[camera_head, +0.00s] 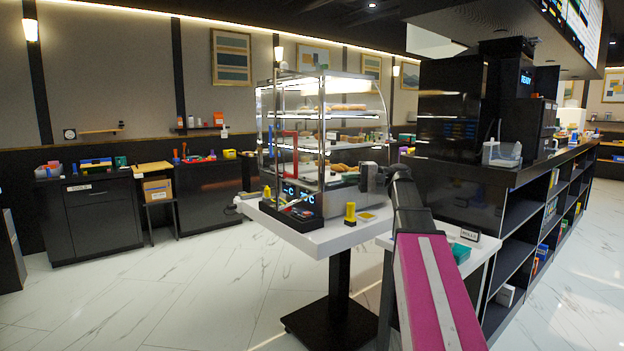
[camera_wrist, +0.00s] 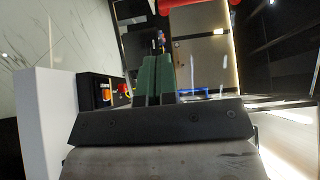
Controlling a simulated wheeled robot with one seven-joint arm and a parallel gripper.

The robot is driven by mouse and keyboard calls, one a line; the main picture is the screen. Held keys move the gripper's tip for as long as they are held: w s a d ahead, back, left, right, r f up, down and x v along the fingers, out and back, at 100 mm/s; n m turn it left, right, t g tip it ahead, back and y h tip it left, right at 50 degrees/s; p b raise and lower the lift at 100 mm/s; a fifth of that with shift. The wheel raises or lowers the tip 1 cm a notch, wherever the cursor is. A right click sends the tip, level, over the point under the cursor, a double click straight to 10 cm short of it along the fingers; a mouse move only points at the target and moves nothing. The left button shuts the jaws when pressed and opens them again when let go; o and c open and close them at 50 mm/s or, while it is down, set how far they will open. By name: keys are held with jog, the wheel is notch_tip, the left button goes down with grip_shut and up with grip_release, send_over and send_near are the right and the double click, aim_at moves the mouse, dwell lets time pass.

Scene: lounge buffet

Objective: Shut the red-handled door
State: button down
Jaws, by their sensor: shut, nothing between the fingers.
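The glass display case (camera_head: 345,130) stands on a white-topped table. The red handle (camera_head: 290,134) shows at its left front, on what looks like a clear framed door; how far that door stands open I cannot tell. In the wrist view a red bar (camera_wrist: 185,3), likely the handle, crosses the top edge beyond the fingertips, apart from them. My gripper (camera_head: 362,178) is in front of the case at its right side. Its green fingers (camera_wrist: 158,60) are together and empty in the wrist view. The fingertips are hard to make out in the head view.
The white tabletop (camera_head: 325,240) carries a yellow cylinder (camera_head: 350,213) close to my gripper. A dark base with small items (camera_head: 298,208) sits at the case's front. A black counter with shelves (camera_head: 515,225) is at right. Floor at left is clear.

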jog(key=a, duration=1.4)
jog(key=shift+w+r, duration=0.15)
jog(key=shift+w, duration=0.05)
jog(key=shift+a, duration=0.1)
